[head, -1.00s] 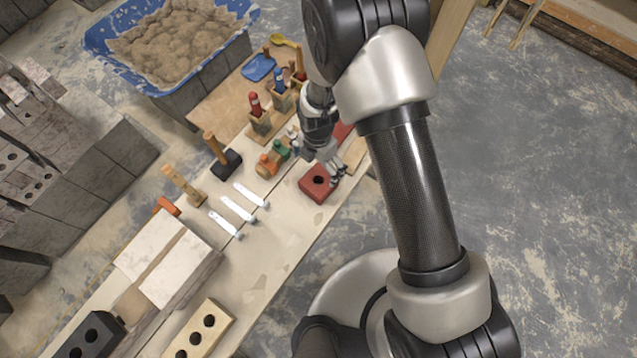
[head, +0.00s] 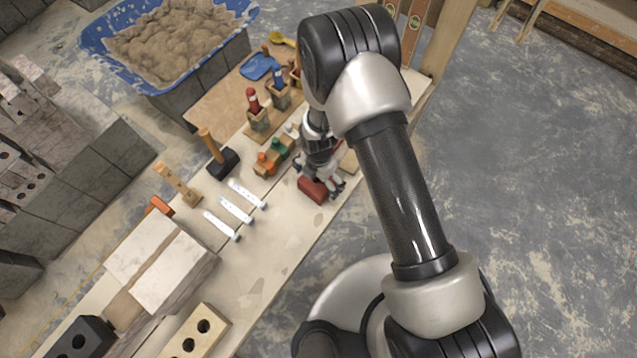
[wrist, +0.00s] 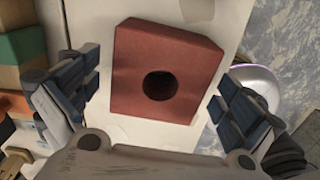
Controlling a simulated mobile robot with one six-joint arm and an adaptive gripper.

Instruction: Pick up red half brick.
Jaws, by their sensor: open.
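The red half brick (wrist: 190,60) has one round hole through its top and lies flat on the pale workbench (head: 262,268). In the head view the red half brick (head: 313,190) is near the bench's right edge, partly hidden by my gripper (head: 325,180). In the wrist view my gripper (wrist: 150,100) is open, with one finger to the left of the brick and one to the right. Gaps show between both fingers and the brick. Nothing is held.
An orange-and-green wooden block set (head: 270,158) stands close left of my gripper. A hammer (head: 215,155), white strips (head: 237,210), a cream brick with holes (head: 196,332) and pale blocks (head: 160,265) are on the bench. A blue tub of mortar (head: 165,40) is at the back.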

